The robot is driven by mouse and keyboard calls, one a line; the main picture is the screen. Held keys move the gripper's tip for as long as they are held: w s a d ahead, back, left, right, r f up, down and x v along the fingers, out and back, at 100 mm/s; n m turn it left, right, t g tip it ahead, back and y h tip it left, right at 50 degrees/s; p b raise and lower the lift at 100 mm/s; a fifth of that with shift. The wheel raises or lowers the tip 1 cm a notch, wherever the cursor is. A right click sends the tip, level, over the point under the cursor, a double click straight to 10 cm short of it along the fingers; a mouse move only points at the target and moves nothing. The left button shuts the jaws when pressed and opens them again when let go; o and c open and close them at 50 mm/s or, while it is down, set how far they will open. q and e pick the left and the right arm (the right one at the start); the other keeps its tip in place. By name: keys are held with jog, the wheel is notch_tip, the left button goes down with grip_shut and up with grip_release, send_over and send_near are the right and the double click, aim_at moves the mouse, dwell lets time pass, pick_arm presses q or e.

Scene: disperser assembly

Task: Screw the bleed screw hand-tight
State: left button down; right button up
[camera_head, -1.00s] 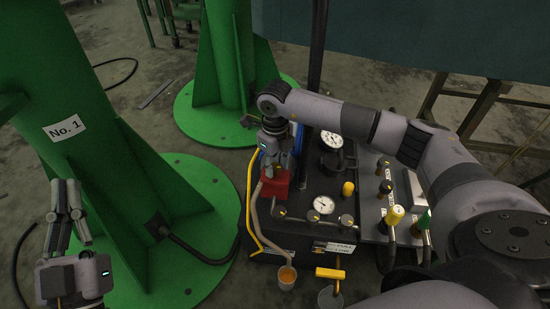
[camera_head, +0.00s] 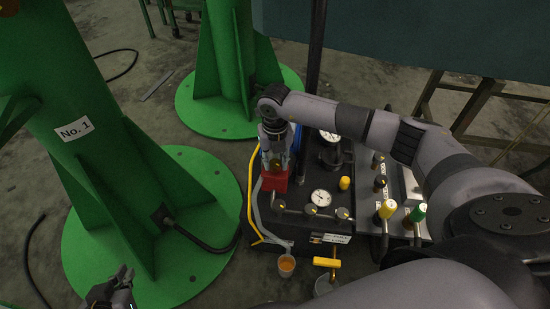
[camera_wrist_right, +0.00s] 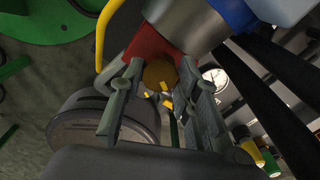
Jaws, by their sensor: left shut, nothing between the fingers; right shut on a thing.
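The bleed screw (camera_wrist_right: 160,75) shows in the right wrist view as a round brass-coloured head with yellow marks, against a red block (camera_wrist_right: 150,44). My right gripper (camera_wrist_right: 158,88) is shut on it, with one finger on each side of the head. In the head view the right gripper (camera_head: 276,163) points down onto the red block (camera_head: 274,182) at the left end of the black pump unit (camera_head: 300,226). The screw is mostly hidden there by the fingers. My left gripper (camera_head: 124,280) is shut and empty at the bottom left, partly cut off by the frame edge.
A pressure gauge (camera_head: 321,198), a yellow-capped valve (camera_head: 387,209) and a green-capped valve (camera_head: 418,213) stand right of the block. A yellow hose (camera_head: 251,200) runs on the left. Green columns (camera_head: 100,150) stand further left.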

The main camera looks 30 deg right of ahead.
aim_at(275, 164)
jog(key=shift+s+a, duration=0.1)
dwell(0.3)
jog(key=o, duration=1.2)
jog(key=shift+c, duration=0.2)
notch_tip(275, 164, up, 12)
